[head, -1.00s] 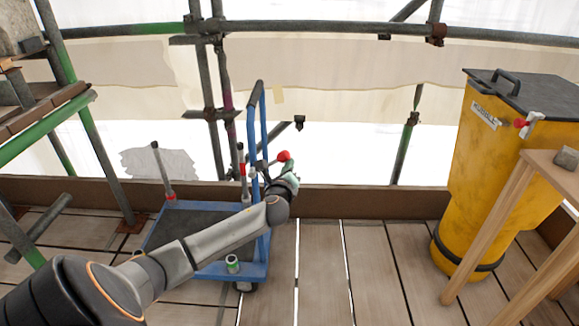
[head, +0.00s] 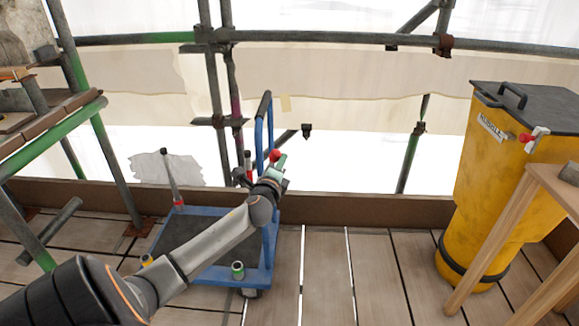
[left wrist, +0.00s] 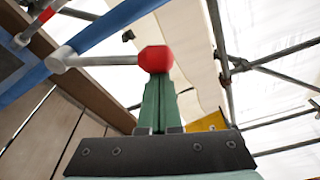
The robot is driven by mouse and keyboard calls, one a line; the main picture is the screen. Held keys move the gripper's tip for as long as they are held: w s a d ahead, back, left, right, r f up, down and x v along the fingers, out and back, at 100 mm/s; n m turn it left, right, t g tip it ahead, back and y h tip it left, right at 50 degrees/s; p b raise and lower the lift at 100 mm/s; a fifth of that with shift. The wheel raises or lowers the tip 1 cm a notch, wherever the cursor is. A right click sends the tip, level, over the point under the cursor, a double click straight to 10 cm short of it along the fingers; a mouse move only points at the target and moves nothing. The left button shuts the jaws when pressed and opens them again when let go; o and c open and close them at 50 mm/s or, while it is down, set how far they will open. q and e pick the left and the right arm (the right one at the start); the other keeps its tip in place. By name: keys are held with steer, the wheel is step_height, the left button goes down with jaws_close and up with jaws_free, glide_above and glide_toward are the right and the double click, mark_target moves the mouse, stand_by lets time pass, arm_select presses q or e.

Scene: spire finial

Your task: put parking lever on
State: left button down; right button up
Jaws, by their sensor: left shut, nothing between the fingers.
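The parking lever shows as a red knob (head: 275,156) beside the upright handle of the blue trolley (head: 262,272). In the left wrist view the red knob (left wrist: 155,59) sits on a pale rod (left wrist: 100,61) running left to the trolley's blue tube. My left gripper (head: 281,161) is at the knob, its fingers shut and empty. In the left wrist view the green fingertips (left wrist: 158,82) are right at the knob's lower side and seem to touch it. The lever's pivot is largely hidden by my arm in the head view. My right gripper is not in view.
A yellow bin (head: 485,190) with a dark lid stands at the right, behind a wooden stand (head: 500,235). Scaffold tubes (head: 330,37) cross behind the trolley. A small green-banded can (head: 238,270) is on the trolley's front edge. Plank floor right of the trolley is clear.

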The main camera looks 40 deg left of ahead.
arm_select(q)
steer(key=a+n, duration=0.1)
steer(key=s+a+r+n, duration=0.1)
steer(key=shift+s+r+n, duration=0.15)
steer(key=shift+s+n, duration=0.15)
steer(key=shift+s+a+r+n+t, duration=0.25)
steer(key=shift+s+a+n, duration=0.25)
steer(key=shift+n, duration=0.15)
steer(key=shift+s+a+r+n+t, duration=0.15)
steer(key=shift+s+a+n+t, duration=0.15)
steer(key=shift+a+n, duration=0.3)
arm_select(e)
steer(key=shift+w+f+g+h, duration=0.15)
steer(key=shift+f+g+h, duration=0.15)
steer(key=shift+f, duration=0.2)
arm_select(q)
steer(key=shift+d, duration=0.1)
steer(key=shift+s+d, duration=0.1)
steer(key=shift+s, duration=0.05)
steer(key=p+v, duration=0.2)
steer(key=v, duration=1)
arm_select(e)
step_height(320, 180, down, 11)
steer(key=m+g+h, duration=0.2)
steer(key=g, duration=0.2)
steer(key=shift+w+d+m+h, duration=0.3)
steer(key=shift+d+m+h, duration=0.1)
